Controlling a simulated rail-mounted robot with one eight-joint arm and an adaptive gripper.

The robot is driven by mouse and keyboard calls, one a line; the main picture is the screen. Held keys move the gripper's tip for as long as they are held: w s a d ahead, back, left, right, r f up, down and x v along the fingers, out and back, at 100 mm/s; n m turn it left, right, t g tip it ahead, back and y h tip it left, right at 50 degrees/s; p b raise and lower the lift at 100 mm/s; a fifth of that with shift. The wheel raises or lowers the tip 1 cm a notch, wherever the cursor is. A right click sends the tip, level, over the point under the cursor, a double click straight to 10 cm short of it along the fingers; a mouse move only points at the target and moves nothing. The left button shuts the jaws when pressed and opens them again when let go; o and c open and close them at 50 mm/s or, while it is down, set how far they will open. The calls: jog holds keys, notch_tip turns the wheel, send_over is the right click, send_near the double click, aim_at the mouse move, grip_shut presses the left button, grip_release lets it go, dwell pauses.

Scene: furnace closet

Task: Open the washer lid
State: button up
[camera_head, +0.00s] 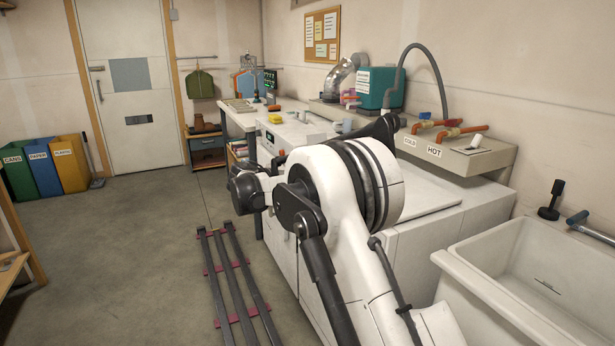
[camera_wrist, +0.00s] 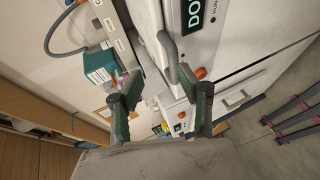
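White machines stand along the right wall; my arm covers much of them in the head view. A flat white top panel (camera_head: 425,200), apparently a lid, lies level behind my arm. In the wrist view, a white machine (camera_wrist: 235,45) has a black sign starting "DO", a grey curved handle (camera_wrist: 168,58) and an orange knob (camera_wrist: 201,73). I cannot tell for sure which panel is the washer lid. My gripper (camera_wrist: 160,95) is open and empty, its two dark green fingers wide apart. The handle lies beyond the fingertips, apparently apart from them. In the head view my fingers cannot be made out clearly.
A white sink (camera_head: 530,275) stands at the front right. A ledge with HOT and COLD taps (camera_head: 440,130) and a teal box (camera_head: 377,88) are behind the machines. Dark rails (camera_head: 235,285) lie on the floor. The floor at the left is clear, with bins (camera_head: 45,168) beyond.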

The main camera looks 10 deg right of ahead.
jog(key=w+a+f+t+h+p, duration=0.1)
jog(key=w+a+f, duration=0.2)
jog(key=a, duration=0.2)
jog(key=shift+n, duration=0.3)
jog(key=b+x, duration=0.1)
jog(key=x, duration=1.3)
jog(key=shift+s+d, duration=0.1)
jog(key=shift+d, duration=0.05)
jog(key=shift+r, duration=0.1)
grip_shut()
